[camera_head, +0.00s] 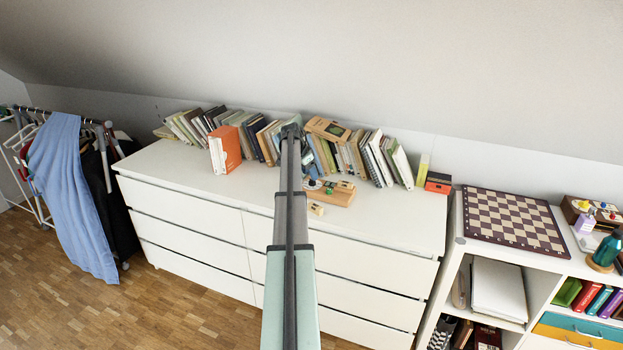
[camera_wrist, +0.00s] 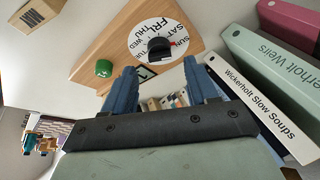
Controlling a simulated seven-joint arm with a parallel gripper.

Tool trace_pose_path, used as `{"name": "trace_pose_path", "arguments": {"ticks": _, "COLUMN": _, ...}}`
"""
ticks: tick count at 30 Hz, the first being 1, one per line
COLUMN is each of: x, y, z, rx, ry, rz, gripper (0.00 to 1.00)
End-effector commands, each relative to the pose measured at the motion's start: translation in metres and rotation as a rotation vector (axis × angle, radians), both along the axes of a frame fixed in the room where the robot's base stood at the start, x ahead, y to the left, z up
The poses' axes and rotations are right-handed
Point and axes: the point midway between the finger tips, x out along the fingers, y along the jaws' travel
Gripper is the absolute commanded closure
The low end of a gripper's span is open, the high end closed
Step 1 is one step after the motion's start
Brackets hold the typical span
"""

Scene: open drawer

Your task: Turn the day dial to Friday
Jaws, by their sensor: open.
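The day dial (camera_wrist: 177,47) is a white disc with day names around a black knob (camera_wrist: 158,50), set on a wooden block (camera_wrist: 118,40). In the wrist view FRI reads near the top of the disc, between SAT and THU. A small red mark shows just right of the knob, towards SUN; which day it marks I cannot tell. My gripper (camera_wrist: 160,70) is open, its two blue fingers apart with the knob just beyond and between their tips. I see no contact. In the head view the block (camera_head: 342,197) stands on the white dresser, the dial partly hidden by my arm.
A green knob (camera_wrist: 104,68) sits on the block left of my fingers. Books, one titled Wickerholt Slow Soups (camera_wrist: 262,112), lean close on the right. The dresser top (camera_head: 390,222) is clear to the right.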

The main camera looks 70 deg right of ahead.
Motion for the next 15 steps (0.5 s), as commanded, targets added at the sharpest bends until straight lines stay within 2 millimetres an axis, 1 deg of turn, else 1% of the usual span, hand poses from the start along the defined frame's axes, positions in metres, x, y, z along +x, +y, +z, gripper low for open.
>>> {"name": "trace_pose_path", "arguments": {"ticks": 1, "x": -0.002, "y": -0.003, "z": -0.007, "rx": 0.001, "ry": 0.0, "rz": 0.0, "gripper": 0.42}}
{"name": "trace_pose_path", "arguments": {"ticks": 6, "x": -0.005, "y": -0.008, "z": -0.024, "rx": 0.001, "ry": 0.0, "rz": 0.001, "gripper": 0.42}}
{"name": "trace_pose_path", "arguments": {"ticks": 9, "x": -0.006, "y": -0.01, "z": -0.029, "rx": 0.0, "ry": 0.0, "rz": 0.001, "gripper": 0.42}}
{"name": "trace_pose_path", "arguments": {"ticks": 15, "x": -0.007, "y": -0.011, "z": -0.032, "rx": 0.0, "ry": 0.0, "rz": 0.001, "gripper": 0.42}}
